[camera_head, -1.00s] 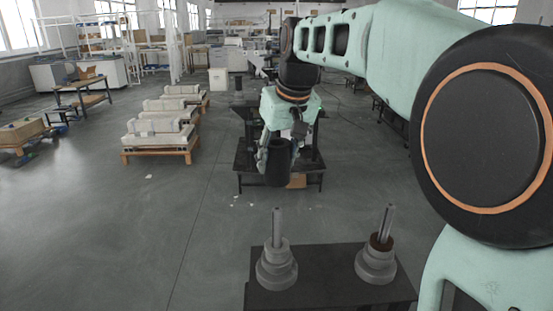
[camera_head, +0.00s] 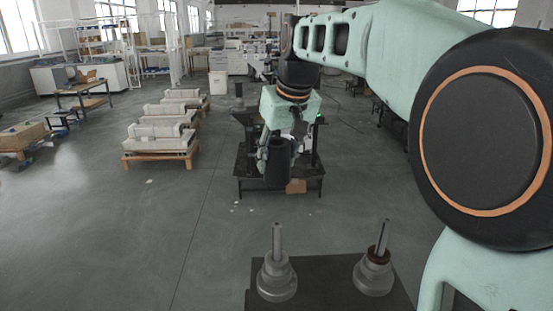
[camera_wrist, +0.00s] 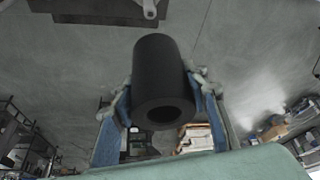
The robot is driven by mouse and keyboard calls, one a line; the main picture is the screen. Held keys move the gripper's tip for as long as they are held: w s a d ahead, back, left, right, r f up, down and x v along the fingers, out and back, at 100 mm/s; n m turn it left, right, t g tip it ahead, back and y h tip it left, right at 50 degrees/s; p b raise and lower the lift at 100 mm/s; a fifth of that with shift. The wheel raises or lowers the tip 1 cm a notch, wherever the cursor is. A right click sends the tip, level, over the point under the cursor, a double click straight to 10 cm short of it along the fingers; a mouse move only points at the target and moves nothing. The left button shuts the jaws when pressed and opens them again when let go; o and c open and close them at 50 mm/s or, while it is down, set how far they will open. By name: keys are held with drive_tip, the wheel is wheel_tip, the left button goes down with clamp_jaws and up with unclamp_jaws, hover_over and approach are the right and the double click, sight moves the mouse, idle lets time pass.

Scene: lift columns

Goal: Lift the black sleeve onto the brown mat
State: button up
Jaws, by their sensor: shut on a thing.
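The black sleeve (camera_head: 279,158) is a thick dark tube held upright in the air, seen against a dark bench in the head view. In the wrist view the sleeve (camera_wrist: 160,72) points its open bore towards the camera. My gripper (camera_head: 277,142) is shut on the sleeve, with one finger on each side of it, as the wrist view of my gripper (camera_wrist: 162,92) shows. I cannot make out a brown mat for certain. A small brown piece (camera_head: 296,187) shows low at the dark bench, below and right of the sleeve.
Pallets with pale blocks (camera_head: 160,140) stand at left.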

wheel_tip(320, 180, up, 9)
drive_tip(key=p, duration=0.4)
drive_tip(key=shift+p, duration=0.3)
idle(0.9)
drive_tip(key=shift+r, duration=0.15)
